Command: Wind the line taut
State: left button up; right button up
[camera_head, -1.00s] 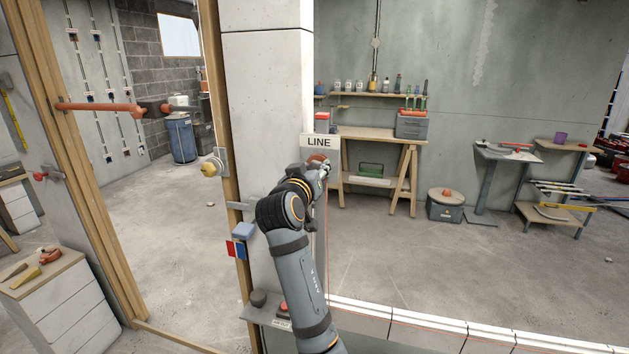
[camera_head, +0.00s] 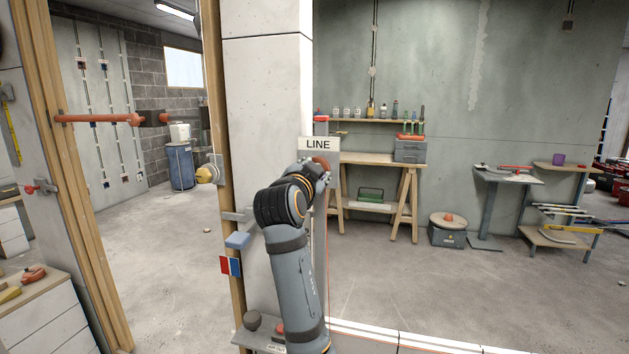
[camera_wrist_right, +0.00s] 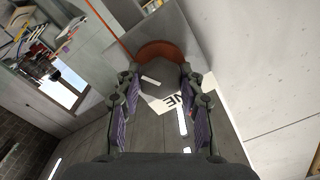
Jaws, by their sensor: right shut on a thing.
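The LINE sign (camera_head: 318,144) is on the end of the pale wall, and an orange-red reel (camera_head: 321,162) shows just below it. A thin red line (camera_head: 327,235) runs down from there to the sill. My right gripper (camera_head: 318,178) is at the reel, partly hidden by its own wrist. In the right wrist view, its two fingers (camera_wrist_right: 157,88) are shut on a dark grey knob (camera_wrist_right: 148,88) in front of the orange-red reel rim (camera_wrist_right: 163,49). Part of the sign (camera_wrist_right: 180,101) shows behind the fingers. My left gripper is not in view.
The pale wall (camera_head: 265,90) stands close beside my right arm. A wooden workbench (camera_head: 375,160) stands behind. Floor (camera_head: 440,290) beyond the sill is open.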

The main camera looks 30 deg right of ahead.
jog(key=shift+r+m+b, duration=0.15)
jog(key=shift+m+b, duration=0.2)
jog(key=shift+m, duration=0.25)
jog(key=o, duration=1.2)
notch_tip(320, 180, up, 10)
jog(key=shift+d+f, duration=0.1)
